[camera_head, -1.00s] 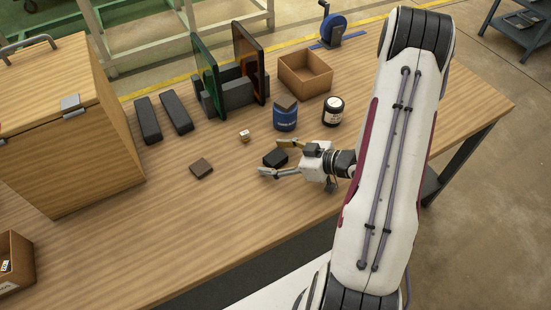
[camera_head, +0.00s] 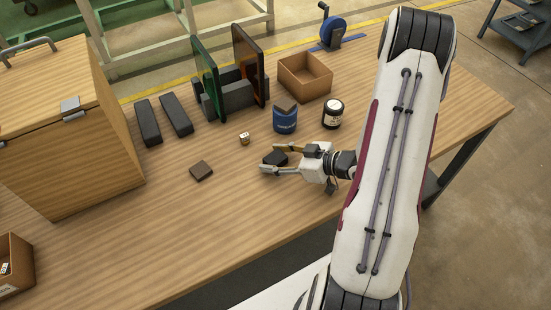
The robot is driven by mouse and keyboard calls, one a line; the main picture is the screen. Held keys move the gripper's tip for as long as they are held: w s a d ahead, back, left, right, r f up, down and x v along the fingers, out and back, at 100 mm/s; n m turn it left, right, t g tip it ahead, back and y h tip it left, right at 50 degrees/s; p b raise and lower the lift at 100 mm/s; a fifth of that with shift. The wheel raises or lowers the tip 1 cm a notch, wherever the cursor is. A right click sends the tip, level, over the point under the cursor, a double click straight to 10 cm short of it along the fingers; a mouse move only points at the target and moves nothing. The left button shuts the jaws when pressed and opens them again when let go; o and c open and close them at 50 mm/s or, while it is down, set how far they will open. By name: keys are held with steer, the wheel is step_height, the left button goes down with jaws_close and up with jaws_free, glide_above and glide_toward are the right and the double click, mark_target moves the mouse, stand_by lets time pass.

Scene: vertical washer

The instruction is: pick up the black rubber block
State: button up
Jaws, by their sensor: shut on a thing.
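The black rubber block (camera_head: 275,158) is a small dark block near the front middle of the table. My gripper (camera_head: 269,158) reaches it from the right, with one finger on its far side and one on its near side. The fingers are shut on the block. Its right end is partly hidden by the gripper. I cannot tell from this view whether the block touches the table or is slightly above it.
A dark brown flat block (camera_head: 201,171) and a small die (camera_head: 244,138) lie to the left. A wooden chest (camera_head: 75,150) is at left. The table's front middle is clear.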

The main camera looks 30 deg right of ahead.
mark_target(276, 157)
steer(key=shift+r, duration=4.7)
steer(key=shift+d, duration=0.1)
